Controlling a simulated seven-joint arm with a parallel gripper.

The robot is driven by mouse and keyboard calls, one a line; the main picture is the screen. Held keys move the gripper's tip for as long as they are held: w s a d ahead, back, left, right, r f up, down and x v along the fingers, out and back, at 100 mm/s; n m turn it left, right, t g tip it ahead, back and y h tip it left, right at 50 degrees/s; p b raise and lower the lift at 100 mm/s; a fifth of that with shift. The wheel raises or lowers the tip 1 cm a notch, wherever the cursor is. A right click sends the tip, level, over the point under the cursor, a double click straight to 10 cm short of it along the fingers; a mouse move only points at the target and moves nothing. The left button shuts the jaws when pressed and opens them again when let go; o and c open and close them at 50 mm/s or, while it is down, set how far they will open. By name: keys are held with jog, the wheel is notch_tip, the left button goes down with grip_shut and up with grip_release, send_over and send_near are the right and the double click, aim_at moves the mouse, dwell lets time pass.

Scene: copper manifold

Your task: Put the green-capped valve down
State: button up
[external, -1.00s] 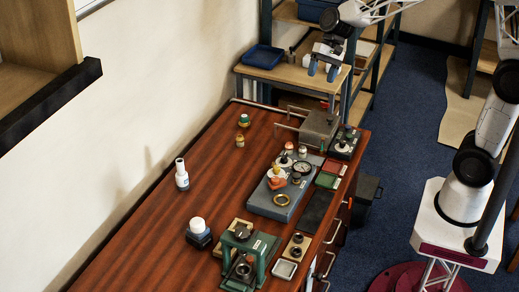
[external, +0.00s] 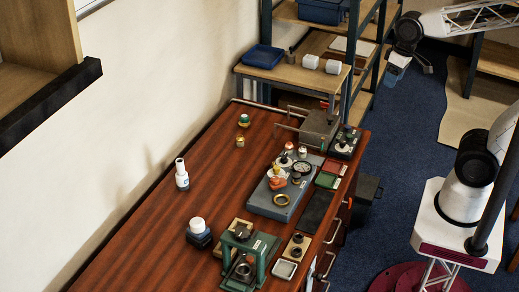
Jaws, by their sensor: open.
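A small brass piece with a green top (external: 244,120), which looks like the green-capped valve, stands on the brown wooden bench near its back left edge. A second small brass piece (external: 240,141) stands just in front of it. My gripper (external: 409,70) is open and appears empty. It hangs over the blue floor to the right of the shelving, well away from the bench and both brass pieces. The fine shape of the pieces is too small to tell.
A grey-blue fixture plate (external: 257,201) with a gauge and fittings lies mid-bench. A green press (external: 264,247) stands in front. White blocks (external: 310,61) and a blue tray (external: 263,57) sit on the side shelf.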

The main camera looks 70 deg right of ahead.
jog(key=shift+n+t+h, duration=0.3)
jog(key=shift+n+h, duration=0.3)
jog(key=shift+n, duration=0.2)
jog(key=shift+s+d+f, duration=0.1)
jog(key=shift+s+d, duration=0.1)
jog(key=shift+s, duration=0.9)
jog(key=shift+s+d, duration=0.15)
jog(key=shift+s, duration=0.95)
